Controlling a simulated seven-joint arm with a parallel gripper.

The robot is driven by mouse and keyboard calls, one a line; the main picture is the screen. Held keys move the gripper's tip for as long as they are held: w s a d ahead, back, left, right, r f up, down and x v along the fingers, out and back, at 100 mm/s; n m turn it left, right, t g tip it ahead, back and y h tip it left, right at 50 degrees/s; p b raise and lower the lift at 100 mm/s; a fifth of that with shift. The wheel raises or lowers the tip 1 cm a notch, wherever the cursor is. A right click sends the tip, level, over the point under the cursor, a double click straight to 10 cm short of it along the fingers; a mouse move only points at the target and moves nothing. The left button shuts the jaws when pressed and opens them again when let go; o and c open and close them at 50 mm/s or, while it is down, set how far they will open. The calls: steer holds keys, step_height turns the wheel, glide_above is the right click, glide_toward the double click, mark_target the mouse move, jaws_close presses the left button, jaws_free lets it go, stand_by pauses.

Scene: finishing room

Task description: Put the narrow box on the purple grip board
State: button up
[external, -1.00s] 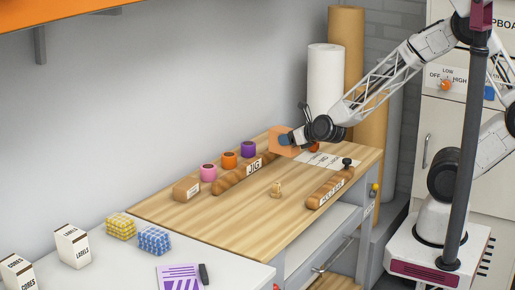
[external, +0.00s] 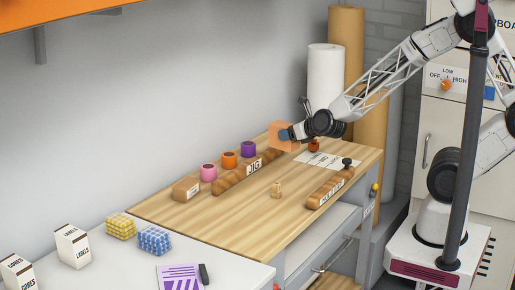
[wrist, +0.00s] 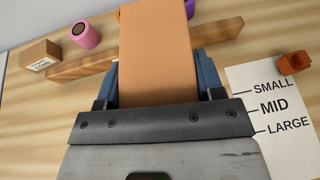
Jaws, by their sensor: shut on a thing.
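My gripper (external: 286,136) has blue fingers and is shut on a plain orange-brown box (external: 277,129), at the far end of the wooden bench. In the wrist view the box (wrist: 155,50) is long and fills the space between the fingers (wrist: 157,85). It hides part of the wooden bar behind it, and its lower end is hidden.
A small red-orange thing (wrist: 294,63) sits by the size sheet (wrist: 268,110). Boxes (external: 72,246) stand on the counter.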

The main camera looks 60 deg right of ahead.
steer(key=shift+a, duration=0.8)
steer(key=s+a+n+y, duration=0.2)
steer(key=a+n+y, duration=0.1)
steer(key=a, duration=1.1)
steer(key=s+a+n+y, duration=0.2)
steer(key=s+a+y, duration=0.1)
steer(key=a, duration=1.1)
steer(key=s+a+f+n+g+y, duration=0.1)
steer(key=s+a+n+g+y, duration=0.1)
steer(key=s+a, duration=0.7)
steer(key=s+a+f+n+g+y, duration=0.1)
steer(key=s+a+n+y, duration=0.2)
steer(key=s+a, duration=0.5)
steer(key=a, duration=0.6)
steer(key=shift+s+a+g, duration=0.35)
steer(key=shift+a+g, duration=0.05)
steer(key=shift+w+a, duration=0.1)
steer(key=shift+a, duration=0.05)
steer(key=w+a+f, duration=0.1)
steer(key=w+a, duration=0.7)
steer(key=a, duration=0.5)
steer(key=shift+w+f, duration=0.2)
steer(key=shift+w, duration=0.2)
